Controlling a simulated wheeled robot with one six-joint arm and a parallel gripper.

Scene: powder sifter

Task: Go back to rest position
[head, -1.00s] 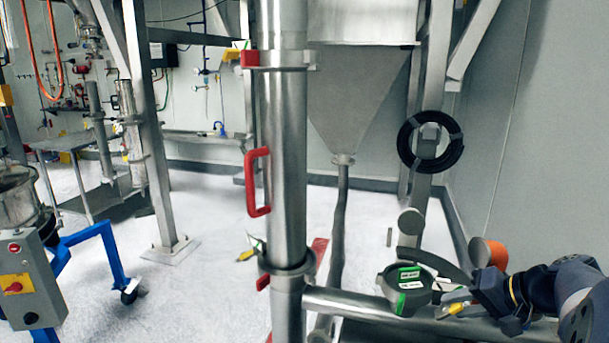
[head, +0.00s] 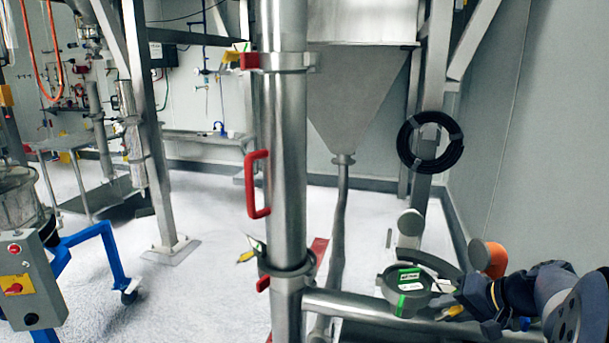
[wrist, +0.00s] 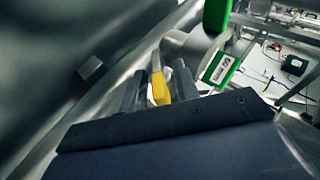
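My gripper (head: 462,298) is at the lower right in the head view, beside the round valve fitting (head: 396,294) with green and white labels. A small yellow handle (head: 452,311) is at its fingertips. In the wrist view the two dark fingers (wrist: 159,88) stand apart, with the yellow handle (wrist: 161,90) between them. The fingers look open around it; contact is hard to make out. A green-edged label (wrist: 221,70) is just to the right of the fingers in the wrist view.
A vertical steel pipe (head: 284,140) with a red handle (head: 257,184) stands in the middle. A horizontal pipe (head: 350,304) runs beneath the valve. A steel hopper (head: 355,90) and a post with a black hose coil (head: 430,142) stand behind.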

